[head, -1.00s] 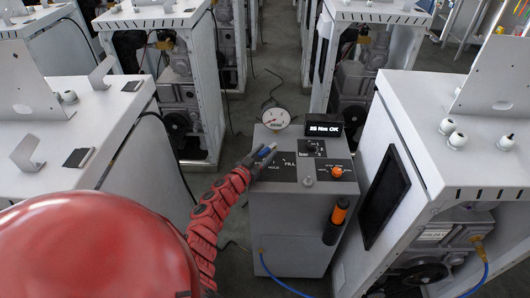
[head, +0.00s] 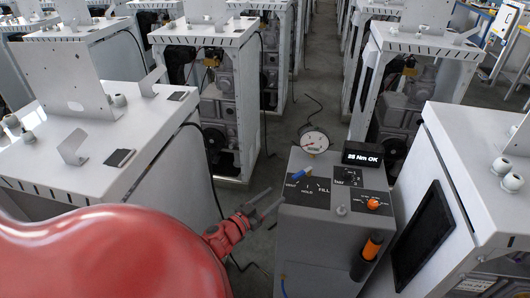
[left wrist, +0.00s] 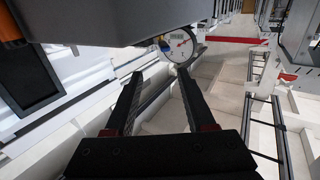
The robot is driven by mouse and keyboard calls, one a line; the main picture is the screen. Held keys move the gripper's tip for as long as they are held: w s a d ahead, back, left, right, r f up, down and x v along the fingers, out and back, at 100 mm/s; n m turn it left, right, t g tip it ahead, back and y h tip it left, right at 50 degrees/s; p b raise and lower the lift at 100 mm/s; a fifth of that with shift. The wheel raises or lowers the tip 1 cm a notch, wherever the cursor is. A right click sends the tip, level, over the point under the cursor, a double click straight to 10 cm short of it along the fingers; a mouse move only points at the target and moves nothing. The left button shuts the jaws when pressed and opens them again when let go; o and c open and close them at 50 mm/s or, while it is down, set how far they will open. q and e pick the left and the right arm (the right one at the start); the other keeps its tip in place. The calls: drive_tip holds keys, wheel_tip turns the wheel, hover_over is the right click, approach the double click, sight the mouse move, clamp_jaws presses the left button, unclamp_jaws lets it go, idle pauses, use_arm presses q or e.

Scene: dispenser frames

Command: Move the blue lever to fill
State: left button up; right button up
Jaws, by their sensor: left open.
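The blue lever (head: 301,173) is on the dark panel on top of the grey dispenser cabinet (head: 320,240), near its left edge. Its blue end points up and to the right in the head view. The FILL label (head: 323,188) is printed to the right of the lever, with HOLD between and below. My left gripper (head: 275,197) is open and empty, off the cabinet's left side and apart from the lever. In the left wrist view its two fingers (left wrist: 160,73) are spread with nothing between them. My right gripper is not in view.
A round gauge (head: 314,141) stands behind the panel, beside a display (head: 362,155) reading 25 Nm OK. An orange knob (head: 373,204) and an orange-handled tool (head: 371,248) are on the right. A white cabinet (head: 480,200) stands close on the right. Free floor lies left of the dispenser.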

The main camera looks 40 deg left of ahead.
use_arm(q)
drive_tip(key=s, duration=0.3)
drive_tip(key=shift+w, duration=0.1)
idle(0.4)
